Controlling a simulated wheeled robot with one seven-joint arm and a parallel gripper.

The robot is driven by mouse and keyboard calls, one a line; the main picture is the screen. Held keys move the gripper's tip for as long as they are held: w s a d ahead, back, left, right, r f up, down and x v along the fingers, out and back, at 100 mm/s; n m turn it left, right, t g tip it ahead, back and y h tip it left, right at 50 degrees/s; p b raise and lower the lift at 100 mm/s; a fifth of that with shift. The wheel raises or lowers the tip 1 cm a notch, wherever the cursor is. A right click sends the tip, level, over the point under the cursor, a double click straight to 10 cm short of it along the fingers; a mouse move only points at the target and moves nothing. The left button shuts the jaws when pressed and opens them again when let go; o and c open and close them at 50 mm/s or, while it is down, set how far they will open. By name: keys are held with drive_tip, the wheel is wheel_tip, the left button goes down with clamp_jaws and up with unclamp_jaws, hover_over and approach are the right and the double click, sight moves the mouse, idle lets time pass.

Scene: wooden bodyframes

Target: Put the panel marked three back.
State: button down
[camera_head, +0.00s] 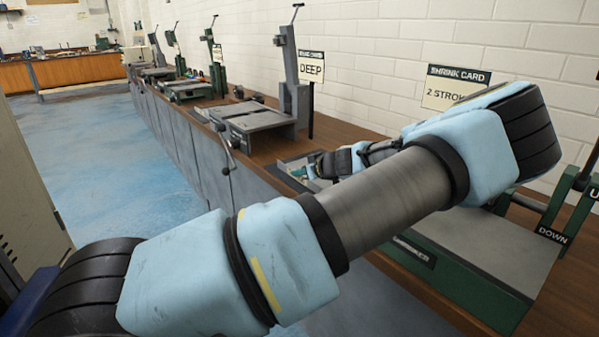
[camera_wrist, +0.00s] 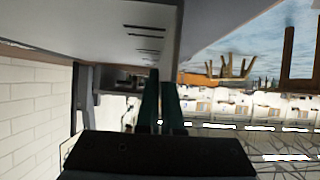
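No panel with a readable three shows in either view. My gripper (camera_head: 302,173) is at the far end of my arm, low over a shallow grey tray (camera_head: 291,163) on the bench; my arm hides part of this area. In the wrist view, which is upside down, the two dark green fingers (camera_wrist: 160,76) lie close together, with nothing visible between them. Beyond their tips is a pale grey surface (camera_wrist: 90,30) with several short dark slots or marks. I cannot tell whether the fingertips touch it.
A long brown-topped bench (camera_head: 262,150) runs along the white wall with several grey and green machines. A grey machine (camera_head: 250,122) stands left of my gripper. A green-framed machine (camera_head: 490,250) marked DOWN is at right, partly behind my arm. Blue floor (camera_head: 110,160) is open at left.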

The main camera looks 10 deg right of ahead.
drive_tip(key=shift+f, duration=0.1)
drive_tip(key=c, duration=1.1)
unclamp_jaws()
drive_tip(key=shift+o, duration=0.2)
